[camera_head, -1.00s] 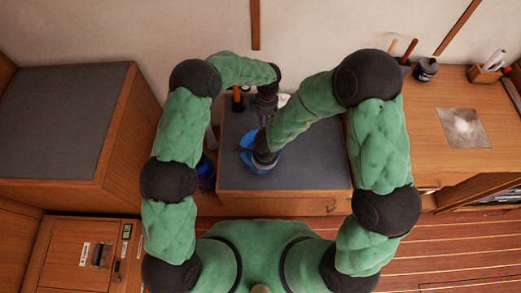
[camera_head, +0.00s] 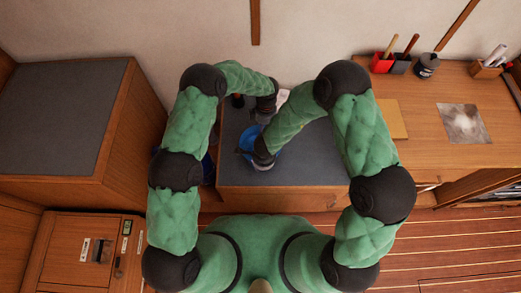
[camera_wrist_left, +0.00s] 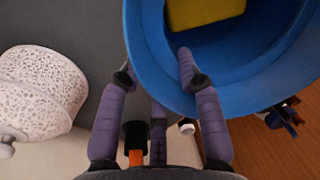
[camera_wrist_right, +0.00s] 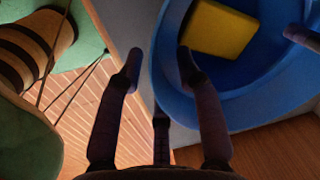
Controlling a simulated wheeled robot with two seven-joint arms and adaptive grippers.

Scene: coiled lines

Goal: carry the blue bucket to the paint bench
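The blue bucket (camera_head: 247,137) stands on a grey-topped bench in the middle of the head view, partly hidden by my right arm. A yellow block (camera_wrist_left: 204,10) lies inside it. My left gripper (camera_wrist_left: 156,72) is open at the far side of the bucket, one finger outside the wall and the other over the rim. My right gripper (camera_wrist_right: 160,62) is open at the near side, also with one finger outside and one over the rim. A finger of my left gripper shows across the bucket in the right wrist view. Neither gripper is visibly closed on the wall.
A white speckled container (camera_wrist_left: 40,92) stands beside my left gripper. A wooden bench (camera_head: 450,160) at the right holds a red pot (camera_head: 382,63), a dark bottle (camera_head: 427,64) and a stained sheet (camera_head: 463,123). A grey-topped cabinet (camera_head: 60,110) stands at the left.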

